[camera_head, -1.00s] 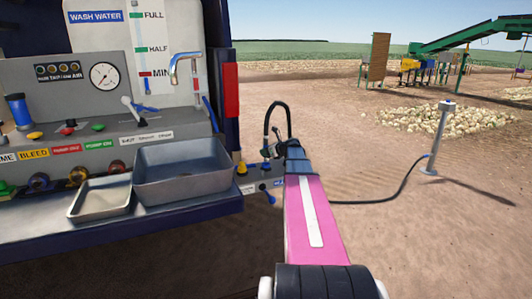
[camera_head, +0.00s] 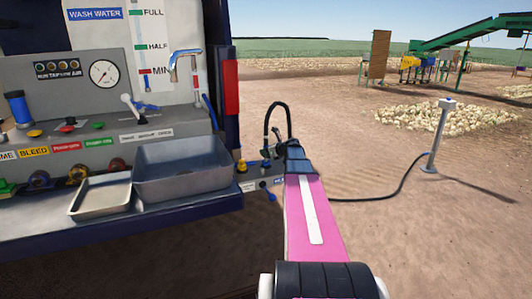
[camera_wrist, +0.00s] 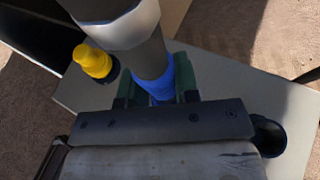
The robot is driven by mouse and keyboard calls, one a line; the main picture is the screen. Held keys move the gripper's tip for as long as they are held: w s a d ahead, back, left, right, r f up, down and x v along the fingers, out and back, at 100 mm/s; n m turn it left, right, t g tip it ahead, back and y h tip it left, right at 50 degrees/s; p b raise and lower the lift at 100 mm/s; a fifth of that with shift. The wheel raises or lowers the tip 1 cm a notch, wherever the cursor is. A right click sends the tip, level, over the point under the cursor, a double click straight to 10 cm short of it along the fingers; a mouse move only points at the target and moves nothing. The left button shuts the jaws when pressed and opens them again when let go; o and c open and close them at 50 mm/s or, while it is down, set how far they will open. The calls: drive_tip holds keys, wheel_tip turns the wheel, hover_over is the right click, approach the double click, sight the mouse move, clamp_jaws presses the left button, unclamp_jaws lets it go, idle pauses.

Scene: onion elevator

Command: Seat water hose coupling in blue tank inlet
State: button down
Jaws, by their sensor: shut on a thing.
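My gripper (camera_wrist: 158,90) is shut on the water hose coupling (camera_wrist: 128,28), a grey metal cylinder that runs up and out of the wrist view. A blue band (camera_wrist: 158,84) shows between the fingers; I cannot tell if it belongs to the coupling or to the blue inlet. In the head view my gripper is mostly hidden behind my wrist, beside the grey fittings shelf (camera_head: 250,185) at the right end of the wash unit. The black hose (camera_head: 268,120) loops up above it. Whether the coupling is seated is hidden.
A yellow cap (camera_wrist: 92,62) stands close left of the coupling, and a black round fitting (camera_wrist: 268,136) lies lower right. A grey basin (camera_head: 185,175) and tray (camera_head: 100,197) are to the left. The hose runs right to a grey post (camera_head: 438,140). Open dirt lies right.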

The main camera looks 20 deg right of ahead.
drive_tip(key=shift+f, duration=1.4)
idle(0.9)
drive_tip(key=c, duration=0.8)
unclamp_jaws()
